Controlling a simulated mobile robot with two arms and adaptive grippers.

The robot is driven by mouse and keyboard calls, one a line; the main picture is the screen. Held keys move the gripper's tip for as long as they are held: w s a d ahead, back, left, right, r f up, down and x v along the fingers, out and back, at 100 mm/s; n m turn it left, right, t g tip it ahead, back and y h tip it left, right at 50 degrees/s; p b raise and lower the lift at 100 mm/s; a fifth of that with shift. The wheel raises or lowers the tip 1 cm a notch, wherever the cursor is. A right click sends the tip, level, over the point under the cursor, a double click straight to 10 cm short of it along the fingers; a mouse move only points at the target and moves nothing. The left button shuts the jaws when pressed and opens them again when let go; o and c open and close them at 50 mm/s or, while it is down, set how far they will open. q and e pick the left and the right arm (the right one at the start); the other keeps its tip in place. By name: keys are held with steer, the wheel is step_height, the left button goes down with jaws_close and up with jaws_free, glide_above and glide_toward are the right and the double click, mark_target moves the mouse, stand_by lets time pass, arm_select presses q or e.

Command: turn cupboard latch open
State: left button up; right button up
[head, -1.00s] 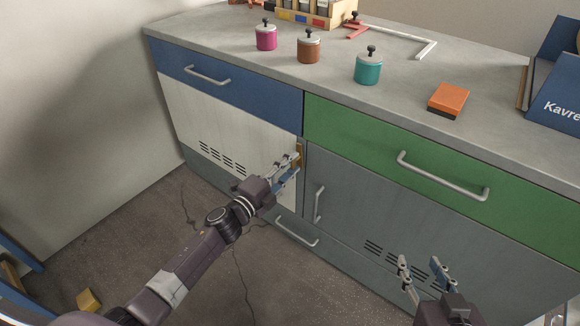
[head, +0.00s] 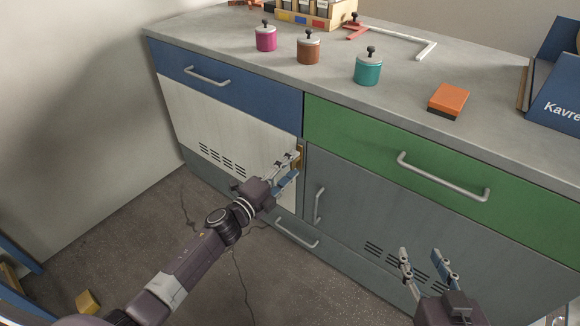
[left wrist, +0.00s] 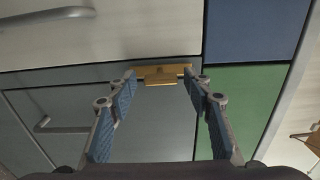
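A brass latch (head: 299,150) sits at the upper right edge of the white cupboard door (head: 228,128). In the left wrist view the latch (left wrist: 160,78) shows as a gold plate with a short bar in front. My left gripper (head: 294,164) is at the latch, fingers apart. In the left wrist view its blue-padded fingertips (left wrist: 160,84) lie on either side of the bar, with gaps visible; contact is hard to tell. The fingers partly hide the latch in the head view. My right gripper (head: 422,252) is open and empty before the grey door at lower right.
A blue drawer (head: 240,88) is above the white door, a green drawer (head: 440,165) to its right. The grey door's handle (head: 318,204) is near the left gripper. Pots, an orange block (head: 449,98) and a rack stand on the benchtop.

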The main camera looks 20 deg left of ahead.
arm_select(q)
steer(key=v, duration=1.2)
stand_by(0.5)
